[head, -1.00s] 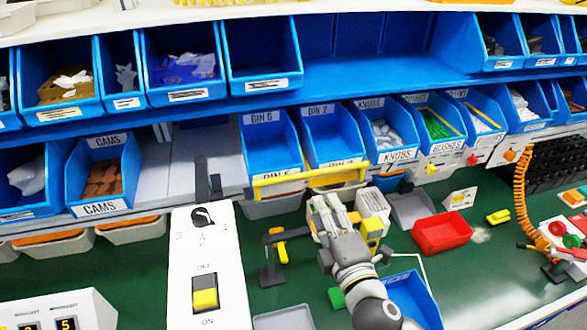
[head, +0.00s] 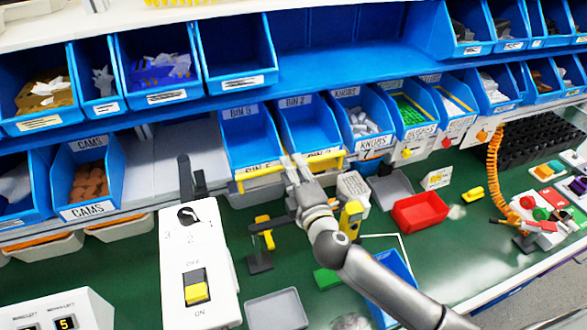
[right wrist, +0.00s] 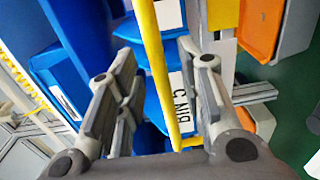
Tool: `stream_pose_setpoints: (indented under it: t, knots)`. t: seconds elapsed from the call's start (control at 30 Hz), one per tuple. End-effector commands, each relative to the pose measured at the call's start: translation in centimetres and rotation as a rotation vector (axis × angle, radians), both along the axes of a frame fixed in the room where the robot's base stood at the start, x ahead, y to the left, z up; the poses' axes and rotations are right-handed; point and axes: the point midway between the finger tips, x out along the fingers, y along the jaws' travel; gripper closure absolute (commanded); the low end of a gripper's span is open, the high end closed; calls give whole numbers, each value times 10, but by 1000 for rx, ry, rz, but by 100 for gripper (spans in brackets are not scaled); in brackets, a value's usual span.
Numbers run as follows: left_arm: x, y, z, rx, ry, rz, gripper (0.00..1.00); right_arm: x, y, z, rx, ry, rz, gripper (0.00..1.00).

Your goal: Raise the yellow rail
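The yellow rail (head: 258,177) runs across the front of the blue bins marked BIN in the head view, just below their labels. My right gripper (head: 292,162) is at the middle of the rail and hides a small part of it. In the right wrist view the rail (right wrist: 151,55) passes between the two spread fingers (right wrist: 157,58), with a gap on each side. The gripper is open, and I see no contact with the rail. My left gripper is not in view.
A white box with a rotary knob and a yellow switch (head: 197,290) stands at left. A small yellow part on a dark stand (head: 262,235), a red tray (head: 420,211) and a blue tray (head: 392,262) are on the green bench. Full bins flank the rail.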

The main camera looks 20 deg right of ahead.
Motion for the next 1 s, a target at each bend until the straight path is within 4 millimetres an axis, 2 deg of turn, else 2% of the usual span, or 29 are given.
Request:
stream_pose_setpoints:
  t: [0.17, 0.43, 0.73, 1.0]
  knots:
    - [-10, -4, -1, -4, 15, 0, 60, 0, 0, 0, 0, 0, 0, 65]
    - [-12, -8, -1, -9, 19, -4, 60, 0, 0, 0, 0, 0, 0, 99]
    - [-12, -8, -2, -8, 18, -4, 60, 2, -1, 2, 2, 18, -4, 100]
    - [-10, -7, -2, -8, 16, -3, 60, 8, -1, 5, -2, 123, -4, 100]
